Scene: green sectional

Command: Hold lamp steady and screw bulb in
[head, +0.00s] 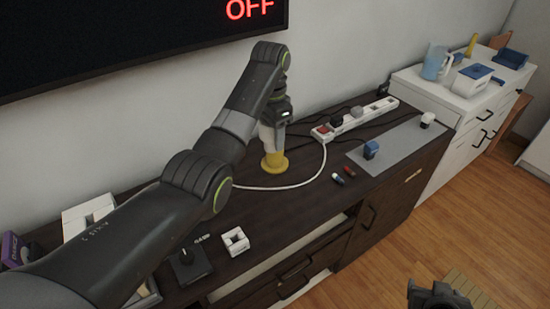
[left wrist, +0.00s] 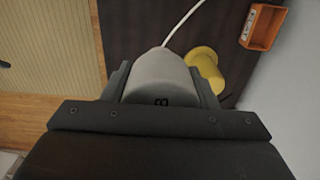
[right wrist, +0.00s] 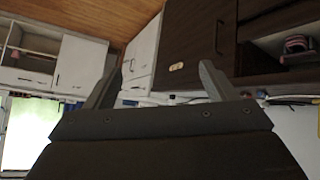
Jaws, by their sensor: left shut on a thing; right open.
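My left gripper (head: 268,132) is shut on a pale grey rounded body (left wrist: 160,75) with a dark mark on it. This is probably part of the lamp, but I cannot tell for sure. A yellow flanged piece (head: 274,162) stands on the dark cabinet just below the held body; it also shows in the left wrist view (left wrist: 207,66). I cannot tell whether the two touch. A small white piece (head: 428,120) at the far end of the grey mat may be the bulb. My right gripper (head: 437,292) is open and empty, low at the right; its spread fingers show in the right wrist view (right wrist: 158,85).
A white power strip (head: 355,119) with a white cable (head: 318,172) lies behind the grey mat (head: 405,145). A blue block (head: 371,150) is on the mat. Small red and dark pieces (head: 342,176) lie nearby.

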